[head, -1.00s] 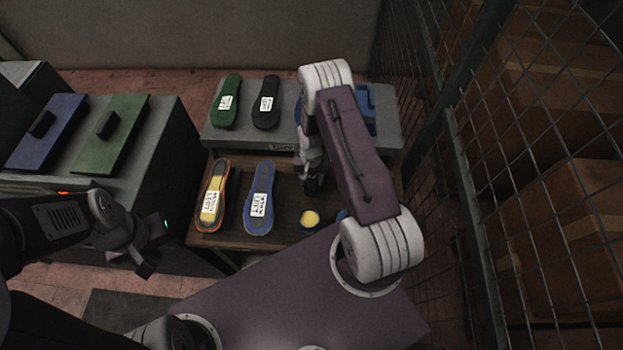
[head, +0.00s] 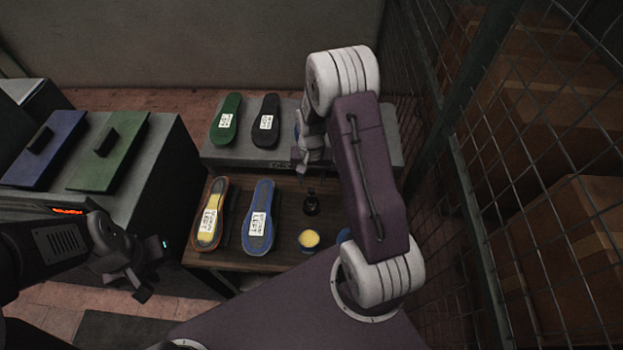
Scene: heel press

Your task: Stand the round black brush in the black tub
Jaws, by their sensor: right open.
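A small round black thing (head: 311,205) stands on the brown table, with a short dark stem upright above it. It looks like the black tub with the black brush in it, but they are too small and dark to tell apart surely. My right gripper (head: 303,172) is open, above and just behind the stem, and looks clear of it. Its arm hides part of the table's right side. My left gripper (head: 130,287) is off to the left, away from the table items, with its fingers apart and nothing seen between them.
An orange-rimmed sole (head: 209,228) and a blue sole (head: 259,235) lie left of the tub. A pot with yellow contents (head: 309,239) stands in front. Green (head: 225,120) and black (head: 265,122) soles lie on the grey block behind. A wire fence (head: 470,150) bounds the right.

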